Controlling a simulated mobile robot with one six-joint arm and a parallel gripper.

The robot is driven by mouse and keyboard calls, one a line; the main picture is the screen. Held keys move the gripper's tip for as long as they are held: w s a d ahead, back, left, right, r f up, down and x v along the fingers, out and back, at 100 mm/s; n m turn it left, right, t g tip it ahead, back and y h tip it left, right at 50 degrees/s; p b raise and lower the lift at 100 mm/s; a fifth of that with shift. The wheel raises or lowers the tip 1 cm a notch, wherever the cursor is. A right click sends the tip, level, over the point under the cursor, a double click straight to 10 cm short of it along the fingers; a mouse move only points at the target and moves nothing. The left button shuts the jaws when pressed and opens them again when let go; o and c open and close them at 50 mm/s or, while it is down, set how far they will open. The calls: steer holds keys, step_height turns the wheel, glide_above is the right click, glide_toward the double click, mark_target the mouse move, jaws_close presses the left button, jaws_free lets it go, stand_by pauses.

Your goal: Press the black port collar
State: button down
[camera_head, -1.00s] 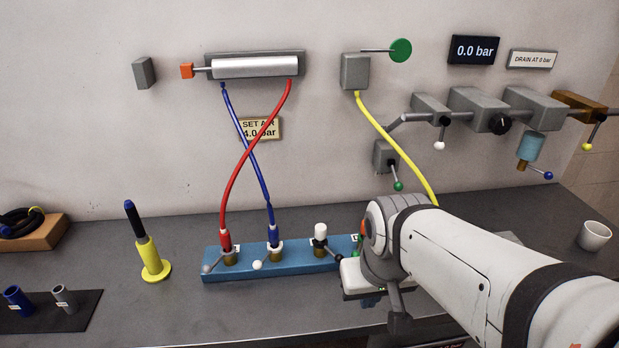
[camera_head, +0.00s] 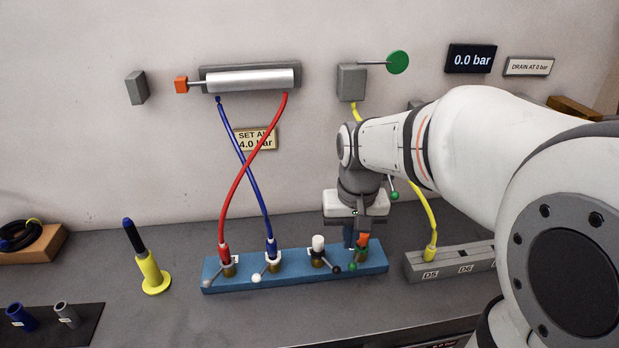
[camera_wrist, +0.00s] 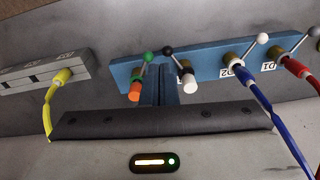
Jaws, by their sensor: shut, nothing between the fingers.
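The blue manifold block (camera_head: 295,271) lies on the bench and also shows in the wrist view (camera_wrist: 210,66). Its third port from the left has a white cap (camera_head: 318,243), a brass collar (camera_head: 317,262) and a lever with a black ball (camera_head: 337,269). In the wrist view this black ball (camera_wrist: 167,50) is just beyond my fingertips, with the white cap (camera_wrist: 188,79) to their right. My gripper (camera_head: 350,244) is shut and empty, pointing down above the block between this port and the rightmost one. I cannot tell whether the fingertips touch anything.
The rightmost port has an orange plug (camera_head: 364,240) and a green-ball lever (camera_head: 352,267), close by my fingers. Red (camera_head: 238,190) and blue (camera_head: 254,175) hoses rise from the left ports. A grey block (camera_head: 455,262) with a yellow hose (camera_head: 431,215) stands at right.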

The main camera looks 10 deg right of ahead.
steer(key=w+r+m+g+p, duration=0.1)
steer(key=w+p, duration=0.3)
steer(key=w, duration=0.6)
steer(key=shift+w+r+g, duration=0.15)
steer(key=shift+g, duration=0.45)
steer(key=shift+d, duration=0.1)
steer(key=p, duration=0.2)
glide_toward(325, 260)
step_height(325, 260, down, 3)
steer(key=d, duration=0.3)
steer(key=shift+s+a+f+p, duration=0.15)
steer(key=shift+s+f+p, duration=0.1)
steer(key=shift+s+f, duration=0.25)
steer(key=shift+s+a+f+p, duration=0.15)
steer(key=shift+s+f+p, duration=0.1)
steer(key=shift+s+f, duration=0.3)
steer(key=shift+s+a+f, duration=0.1)
steer(key=shift+s+f, duration=0.2)
steer(key=shift+s, duration=0.1)
steer(key=shift+m, duration=0.4)
